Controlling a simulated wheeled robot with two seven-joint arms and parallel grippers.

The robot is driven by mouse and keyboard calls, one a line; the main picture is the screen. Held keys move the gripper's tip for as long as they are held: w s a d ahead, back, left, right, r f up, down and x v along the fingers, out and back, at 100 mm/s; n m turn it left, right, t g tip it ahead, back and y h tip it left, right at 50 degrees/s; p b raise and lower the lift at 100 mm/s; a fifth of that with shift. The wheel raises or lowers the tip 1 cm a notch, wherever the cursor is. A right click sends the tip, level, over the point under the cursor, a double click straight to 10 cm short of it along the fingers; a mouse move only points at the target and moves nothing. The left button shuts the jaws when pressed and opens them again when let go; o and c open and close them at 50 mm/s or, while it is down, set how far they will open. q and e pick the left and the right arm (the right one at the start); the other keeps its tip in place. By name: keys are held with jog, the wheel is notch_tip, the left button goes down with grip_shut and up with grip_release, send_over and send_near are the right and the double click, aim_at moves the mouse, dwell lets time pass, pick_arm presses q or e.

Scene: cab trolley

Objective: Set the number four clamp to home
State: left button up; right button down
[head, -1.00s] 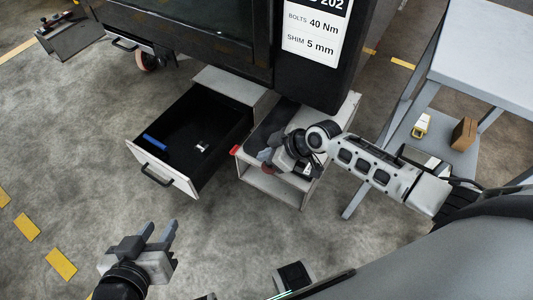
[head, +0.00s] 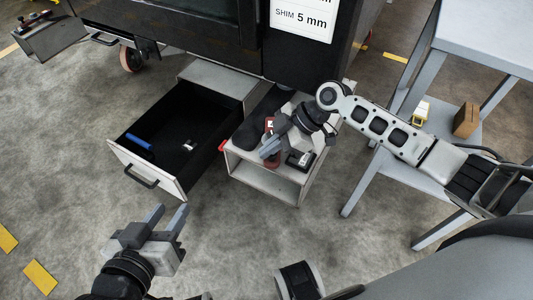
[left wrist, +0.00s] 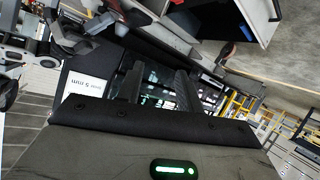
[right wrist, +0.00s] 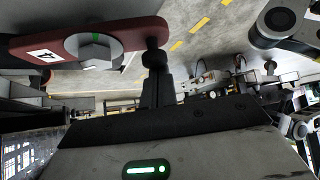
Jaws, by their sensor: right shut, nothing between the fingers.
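The number four clamp (right wrist: 90,45) is a dark red bar with a white label reading 4, a grey hexagonal hub with a green mark, and a dark round knob (right wrist: 154,58) at its right end. In the head view the clamp's red body and white label (head: 270,124) show on the small trolley top, partly hidden by my right arm. My right gripper (head: 268,149) is shut and empty beside it. In the right wrist view its fingertips (right wrist: 155,80) are close to the knob; contact is unclear. My left gripper (head: 168,215) is open and empty, in front of the drawer.
An open drawer (head: 150,165) holds a blue item (head: 138,143) and a small metal piece (head: 189,145). A dark device (head: 300,158) sits on the trolley (head: 268,177). A grey table (head: 490,40) stands right, with a yellow-white item (head: 421,110) and a brown box (head: 466,119) on its shelf.

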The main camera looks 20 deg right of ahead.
aim_at(276, 155)
jog(key=shift+s+d+f+n+g+b, duration=0.15)
jog(key=shift+d+f+n+g+b, duration=0.1)
jog(key=shift+d+n+g+b, duration=0.5)
jog(key=shift+s+d+r+n+g, duration=0.15)
jog(key=shift+d+n+g, duration=0.15)
jog(key=shift+n+g, duration=0.45)
jog(key=shift+d, duration=1.2)
pick_arm(q)
jog(key=shift+s+d+r+t+h, duration=0.1)
jog(key=shift+d+r+t+h, duration=0.1)
jog(key=shift+r+t, duration=0.2)
jog(key=shift+d+r+t+h, duration=0.1)
jog(key=shift+r+t+h, duration=0.15)
jog(key=shift+r, duration=0.2)
pick_arm(e)
jog(key=shift+w+d, duration=0.25)
jog(key=shift+d, duration=0.25)
jog(key=shift+w+d, duration=0.25)
jog(key=shift+d, duration=0.2)
jog(key=shift+w+d+t, duration=0.15)
jog(key=shift+d+t, duration=0.1)
jog(key=shift+t, duration=0.05)
jog(key=shift+r, duration=0.1)
